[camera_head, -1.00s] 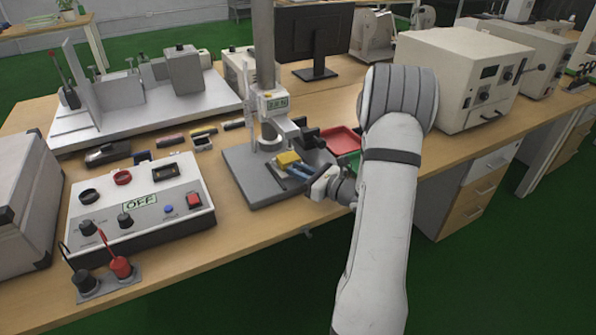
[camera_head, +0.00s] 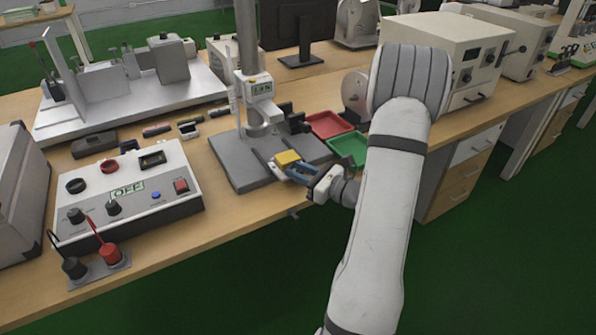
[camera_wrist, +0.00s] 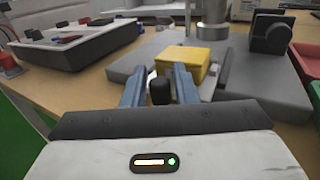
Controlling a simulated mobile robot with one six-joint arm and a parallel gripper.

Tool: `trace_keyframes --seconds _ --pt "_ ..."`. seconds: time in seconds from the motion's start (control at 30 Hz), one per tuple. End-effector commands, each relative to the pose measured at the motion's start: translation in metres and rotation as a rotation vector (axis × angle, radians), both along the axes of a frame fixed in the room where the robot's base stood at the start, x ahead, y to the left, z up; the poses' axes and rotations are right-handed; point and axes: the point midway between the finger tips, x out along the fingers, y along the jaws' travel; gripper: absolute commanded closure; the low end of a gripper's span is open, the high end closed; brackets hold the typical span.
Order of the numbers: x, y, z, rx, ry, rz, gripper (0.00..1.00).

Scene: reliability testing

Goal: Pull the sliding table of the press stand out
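The press stand (camera_head: 228,160) has a grey base and an upright column on the wooden bench. A yellow block (camera_head: 288,157) sits at the front right of the base, on what looks like its sliding table. It also shows in the wrist view (camera_wrist: 184,58). A black handle (camera_wrist: 160,94) points toward me in front of the block. My gripper (camera_head: 294,174) reaches in from the right. The slide under the block is mostly hidden by the fingers.
A control box (camera_head: 135,205) reading OFF stands left of the press stand. Red (camera_head: 328,124) and green (camera_head: 349,148) trays lie to its right, close to my arm. A large white instrument (camera_head: 440,55) stands further right. The floor in front of the bench is clear.

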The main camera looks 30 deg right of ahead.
Motion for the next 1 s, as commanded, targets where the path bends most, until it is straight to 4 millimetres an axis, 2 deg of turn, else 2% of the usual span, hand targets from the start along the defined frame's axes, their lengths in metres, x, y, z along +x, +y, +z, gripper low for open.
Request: trace_keyframes --seconds 0.17,0.43,0.6,1.0 --pt "-0.007 -0.005 0.000 0.000 0.000 -0.003 0.74" --pt "-0.046 -0.026 0.000 0.001 0.001 -0.005 0.74" --pt "-0.063 -0.035 0.000 0.000 0.000 -0.002 0.74" --pt "-0.069 -0.037 0.000 0.000 0.000 0.001 0.74"
